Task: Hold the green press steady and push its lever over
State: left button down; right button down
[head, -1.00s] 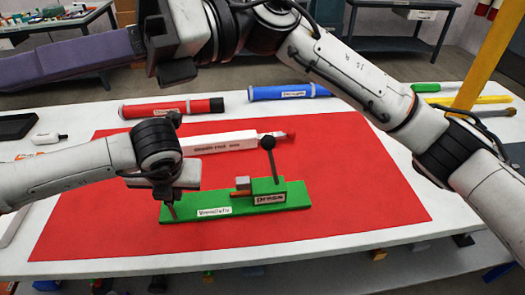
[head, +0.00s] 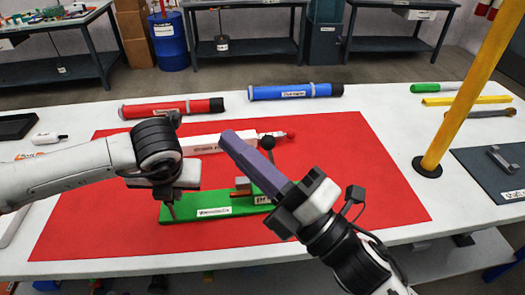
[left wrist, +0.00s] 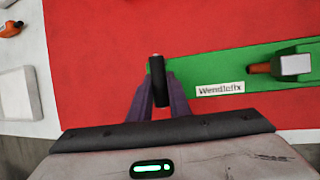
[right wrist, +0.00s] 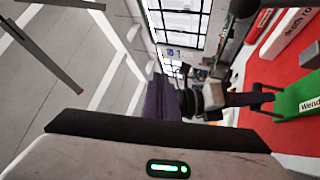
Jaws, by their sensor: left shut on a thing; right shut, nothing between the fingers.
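The green press (head: 228,210) lies on the red mat, its right end and part of its label hidden behind my right gripper. Its lever's black knob (head: 267,143) stands up, with the lower rod mostly covered. My left gripper (head: 173,208) is at the press's left end, its purple fingers (left wrist: 160,105) shut around a dark post (left wrist: 158,80). My right gripper (head: 230,142) is shut and empty, its long purple fingers pointing up and left across the press. The fingertips appear just left of the knob; I cannot tell whether they touch the lever.
A white box-shaped part (head: 205,143) lies on the red mat (head: 350,190) behind the press. A red tube (head: 160,109) and a blue tube (head: 285,92) lie at the back. A yellow post (head: 468,95) stands at right. The mat's right side is clear.

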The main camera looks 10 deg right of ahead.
pick_arm(q)
jog(key=shift+r, duration=0.1)
pick_arm(e)
jog(key=s+d+f+m+h, duration=0.2)
jog(key=d+f+m+h, duration=0.2)
jog(key=f, duration=0.3)
jog(key=shift+s+d+f+h, duration=0.4)
jog(key=shift+d+h, duration=0.3)
jog(key=shift+d, duration=0.15)
jog(key=shift+w, duration=0.1)
jog(key=w, duration=0.9)
jog(key=shift+w+a+r, duration=0.15)
jog(key=shift+a, duration=0.25)
